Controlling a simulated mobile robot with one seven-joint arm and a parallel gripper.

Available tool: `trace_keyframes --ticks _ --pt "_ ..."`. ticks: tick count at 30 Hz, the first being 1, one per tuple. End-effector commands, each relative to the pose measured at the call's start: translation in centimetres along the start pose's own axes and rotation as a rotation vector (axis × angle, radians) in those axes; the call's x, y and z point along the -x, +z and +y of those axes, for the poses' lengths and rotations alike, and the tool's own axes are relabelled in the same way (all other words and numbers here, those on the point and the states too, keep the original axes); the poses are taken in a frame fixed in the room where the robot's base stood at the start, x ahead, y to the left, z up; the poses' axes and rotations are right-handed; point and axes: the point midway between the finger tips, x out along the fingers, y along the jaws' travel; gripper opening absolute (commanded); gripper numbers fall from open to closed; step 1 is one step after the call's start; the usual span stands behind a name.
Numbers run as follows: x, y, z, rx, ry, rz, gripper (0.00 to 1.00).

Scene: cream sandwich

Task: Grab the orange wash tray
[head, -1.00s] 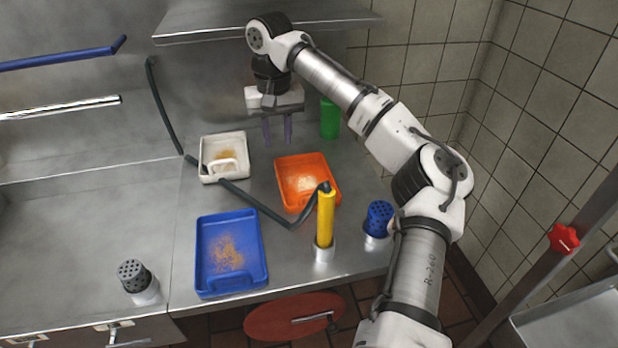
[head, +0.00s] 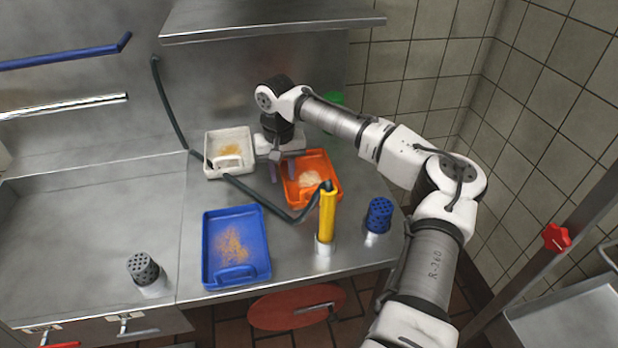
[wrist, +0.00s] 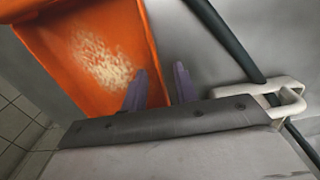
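The orange wash tray (head: 320,165) sits on the steel counter, right of the white tray, with pale crumbs inside. My gripper (head: 283,172) is low at the tray's left side. The arm's end hides part of the tray's far left corner. In the wrist view, the tray (wrist: 55,55) fills the upper left. I cannot tell whether either finger touches the tray.
A dark hose runs across the counter to a yellow sprayer handle (head: 327,215) in front of the tray. The white tray (head: 210,168) stands close on the left. A blue tray (head: 212,265) is nearer, and a blue perforated cylinder (head: 379,215) stands at right.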

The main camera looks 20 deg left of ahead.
Motion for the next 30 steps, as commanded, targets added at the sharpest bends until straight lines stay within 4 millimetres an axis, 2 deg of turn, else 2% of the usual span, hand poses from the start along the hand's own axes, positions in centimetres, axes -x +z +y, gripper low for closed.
trace_keyframes --ticks 4,10,23,26,30 --pt "0.0 0.0 0.0 0.000 0.000 0.000 0.26" --pt "0.0 0.0 0.0 0.000 0.000 0.000 0.00" --pt "0.1 0.0 0.0 0.000 0.000 0.000 0.00" --pt "0.5 0.0 0.0 0.000 0.001 0.000 0.00" --pt "1.9 -0.1 0.0 0.000 0.000 0.001 0.00"
